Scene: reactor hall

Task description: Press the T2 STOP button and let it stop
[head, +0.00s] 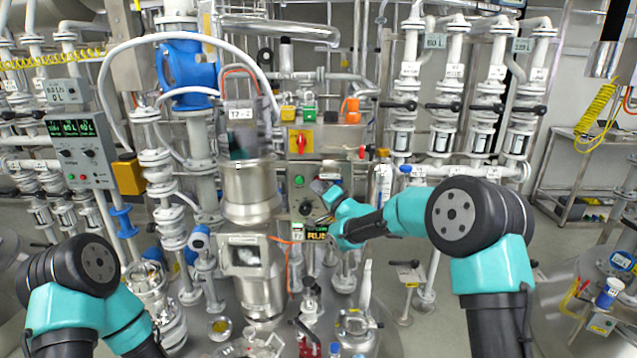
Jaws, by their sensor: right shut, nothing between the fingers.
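A small grey control box (303,196) stands in the middle of the head view, with a green button (299,180) at its upper left and a dark round knob (305,207) lower down. Below it a lit display (317,234) reads "RUN". My right gripper (319,188) is shut and empty, with its tips at the upper right of the box, beside the green button. It covers that part of the box, and no STOP button shows clearly. I cannot tell whether the tips touch the box. My left arm shows at the lower left, but its gripper is out of view.
A steel vessel (250,190) labelled T7-2 stands just left of the box. Behind is a box with a red-and-yellow switch (301,141). Pipes and valves crowd both sides. Glass and metal fittings (355,325) stand below in front. Open floor shows at the right.

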